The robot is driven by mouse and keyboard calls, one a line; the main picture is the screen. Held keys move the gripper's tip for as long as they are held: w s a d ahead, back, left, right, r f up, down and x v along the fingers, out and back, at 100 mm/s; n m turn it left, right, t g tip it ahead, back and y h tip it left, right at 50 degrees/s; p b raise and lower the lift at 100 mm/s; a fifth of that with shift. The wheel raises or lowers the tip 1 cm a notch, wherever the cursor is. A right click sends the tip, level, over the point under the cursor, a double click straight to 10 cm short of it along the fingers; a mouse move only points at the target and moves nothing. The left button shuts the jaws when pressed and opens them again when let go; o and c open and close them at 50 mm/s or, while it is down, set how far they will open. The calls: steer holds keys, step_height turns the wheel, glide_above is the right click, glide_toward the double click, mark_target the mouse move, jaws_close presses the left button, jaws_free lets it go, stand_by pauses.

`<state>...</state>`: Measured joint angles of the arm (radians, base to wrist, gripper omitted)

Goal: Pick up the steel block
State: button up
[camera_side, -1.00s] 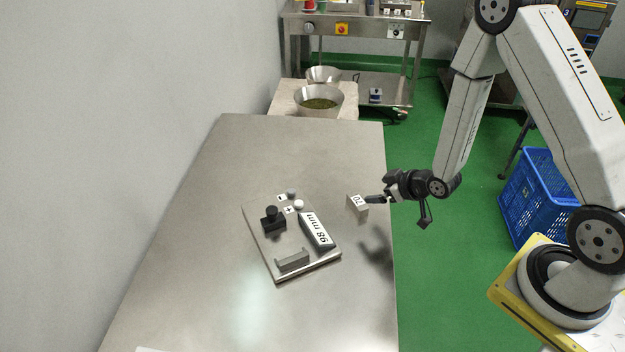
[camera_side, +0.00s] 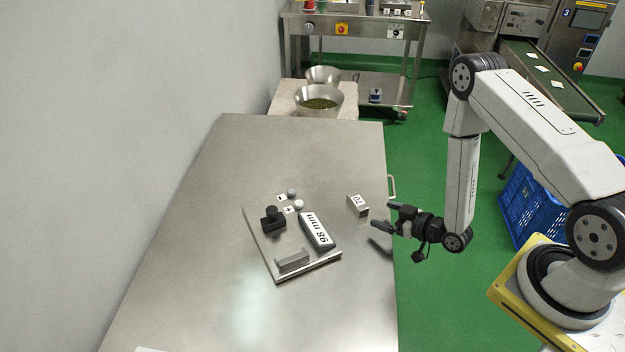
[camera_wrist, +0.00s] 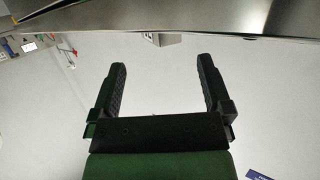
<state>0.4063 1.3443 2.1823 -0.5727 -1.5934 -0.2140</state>
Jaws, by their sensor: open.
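The steel block (camera_side: 358,206) is a small grey block with a white number label on top. It stands on the steel table, near its right edge and right of the grey fixture plate. My gripper (camera_side: 388,217) is open and empty, at the table's right edge, just right of and nearer the camera than the block, apart from it. In the wrist view my two dark fingers (camera_wrist: 163,90) are spread wide with nothing between them. There a grey block (camera_wrist: 165,39) shows beyond the fingertips, near the top and partly cut by a dark metal band.
The grey plate (camera_side: 262,250) carries a "98 mm" display (camera_side: 316,230), a black knob piece (camera_side: 272,219), two round buttons and a grey bracket (camera_side: 292,260). The steel table (camera_side: 190,240) is bare around it. Metal bowls (camera_side: 319,100) stand beyond the table's far end.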

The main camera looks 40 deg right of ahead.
mark_target(362, 207)
steer(key=shift+x, duration=1.25)
steer(key=shift+w, duration=0.1)
steer(key=shift+x, duration=2.55)
steer(key=shift+a+f, duration=0.1)
jaws_close()
